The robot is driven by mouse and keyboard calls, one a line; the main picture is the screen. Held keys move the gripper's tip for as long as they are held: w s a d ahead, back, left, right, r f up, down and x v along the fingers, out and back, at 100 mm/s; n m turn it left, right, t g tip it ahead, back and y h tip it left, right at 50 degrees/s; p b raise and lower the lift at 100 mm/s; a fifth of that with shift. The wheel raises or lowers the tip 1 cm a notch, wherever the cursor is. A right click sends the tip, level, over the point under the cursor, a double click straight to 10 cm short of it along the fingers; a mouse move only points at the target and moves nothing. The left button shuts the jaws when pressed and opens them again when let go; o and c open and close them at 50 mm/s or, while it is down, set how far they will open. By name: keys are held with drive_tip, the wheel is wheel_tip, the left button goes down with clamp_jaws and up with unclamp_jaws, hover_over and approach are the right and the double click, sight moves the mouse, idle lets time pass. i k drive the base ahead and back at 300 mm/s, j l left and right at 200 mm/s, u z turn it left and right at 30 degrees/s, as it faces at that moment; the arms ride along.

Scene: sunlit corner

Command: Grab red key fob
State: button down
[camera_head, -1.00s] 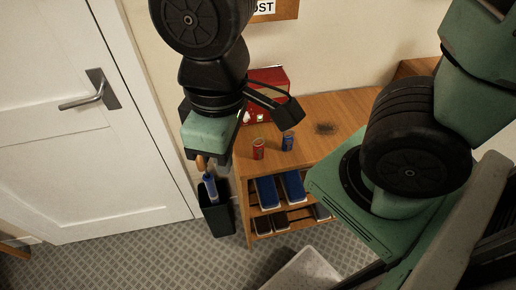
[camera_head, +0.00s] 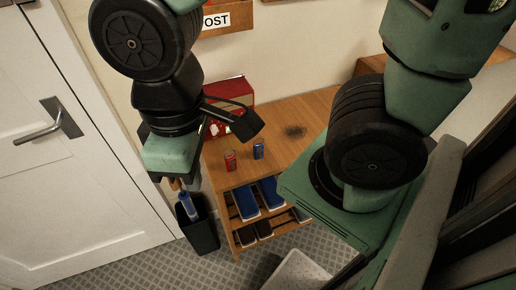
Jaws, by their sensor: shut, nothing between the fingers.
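My gripper (camera_head: 173,178) hangs from my arm at the left of the head view, below its green hand block. Its fingers are small and dark here, and they look shut with nothing held. It is seen in front of the black bin and the left end of the wooden shelf unit.
A black bin (camera_head: 203,232) holds a blue umbrella (camera_head: 187,205). A white door (camera_head: 90,190) is at left.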

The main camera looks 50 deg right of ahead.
sight(231, 160)
drive_tip(key=k+j+z, duration=0.15)
drive_tip(key=k+j, duration=0.2)
drive_tip(key=j, duration=0.2)
drive_tip(key=k+j+z, duration=0.2)
drive_tip(key=k+j, duration=0.15)
drive_tip(key=j, duration=0.15)
